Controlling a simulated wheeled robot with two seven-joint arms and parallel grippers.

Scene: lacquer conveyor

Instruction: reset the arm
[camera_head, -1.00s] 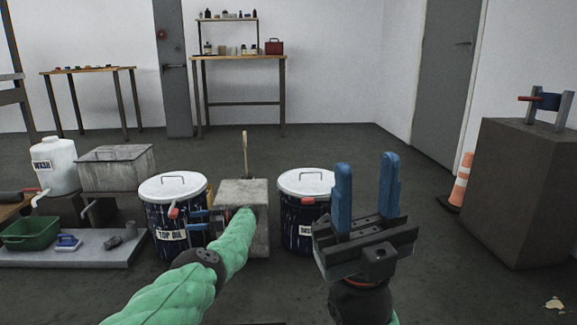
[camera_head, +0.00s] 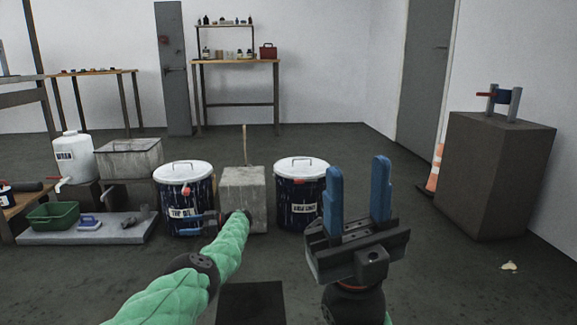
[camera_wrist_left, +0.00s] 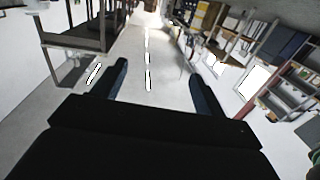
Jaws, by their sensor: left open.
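My left arm (camera_head: 178,283), in a green sleeve, reaches in from the lower left of the head view. Its gripper (camera_head: 207,222) is small and partly hidden by the arm, in front of the drum marked TOP OIL (camera_head: 184,192) in the picture. In the left wrist view the left gripper (camera_wrist_left: 158,75) has its two dark fingers apart with nothing between them. My right gripper (camera_head: 357,175) points up at the lower right of centre in the head view. Its two blue fingers stand wide apart and empty.
A concrete block (camera_head: 243,198) stands between the TOP OIL drum and a second lidded drum (camera_head: 302,192). A white jug (camera_head: 75,158), green tub (camera_head: 53,216) and low slab (camera_head: 88,234) are left. A pedestal (camera_head: 494,180) stands right. Open floor lies between drums and pedestal.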

